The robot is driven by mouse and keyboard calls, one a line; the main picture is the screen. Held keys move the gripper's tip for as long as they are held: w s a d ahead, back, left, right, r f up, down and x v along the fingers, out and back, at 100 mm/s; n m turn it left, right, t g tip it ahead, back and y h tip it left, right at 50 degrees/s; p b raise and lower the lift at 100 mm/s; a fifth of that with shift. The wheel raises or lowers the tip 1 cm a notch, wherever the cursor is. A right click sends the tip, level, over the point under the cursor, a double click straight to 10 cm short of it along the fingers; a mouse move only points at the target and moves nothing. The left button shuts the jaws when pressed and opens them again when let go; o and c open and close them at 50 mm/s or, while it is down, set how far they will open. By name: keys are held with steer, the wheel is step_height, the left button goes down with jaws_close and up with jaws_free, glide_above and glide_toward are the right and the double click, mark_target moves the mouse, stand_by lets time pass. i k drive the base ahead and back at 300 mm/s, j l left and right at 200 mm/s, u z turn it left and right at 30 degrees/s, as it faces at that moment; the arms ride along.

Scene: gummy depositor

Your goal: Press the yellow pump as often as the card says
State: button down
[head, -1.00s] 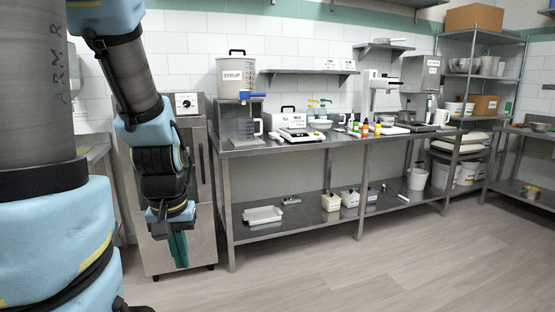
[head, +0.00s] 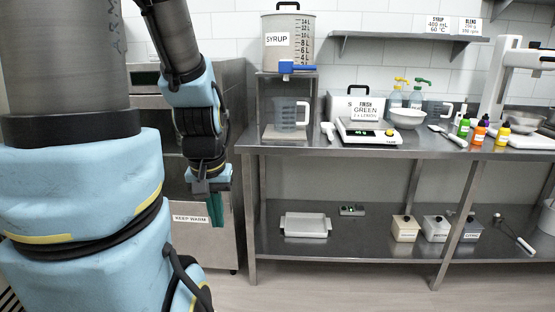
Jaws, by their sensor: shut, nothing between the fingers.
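A card (head: 365,107) on the bench, left of the bottles, appears to read "FINISH GREEN 2 x LEMON". My gripper (head: 217,212) hangs down at the left, in front of the warming cabinet and below bench-top height. Its teal fingers look shut and empty, well away from the pumps.
The syrup tank (head: 288,45) and a jug (head: 288,114) are at left. Small colored bottles (head: 479,133) stand at right. A wall shelf (head: 405,37) overhangs the back. Floor before the bench is clear.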

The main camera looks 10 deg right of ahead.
mark_target(398, 79)
steer(key=i+l+u, duration=0.1)
steer(key=l+u, duration=0.15)
steer(key=l, duration=0.55)
steer(key=l+u, duration=0.2)
steer(key=l, duration=0.65)
steer(key=l+u, duration=0.25)
steer(key=l, duration=0.55)
steer(key=k+l+u, duration=0.25)
steer(key=l, duration=1.25)
steer(key=k+l+u, duration=0.15)
steer(key=l, duration=0.45)
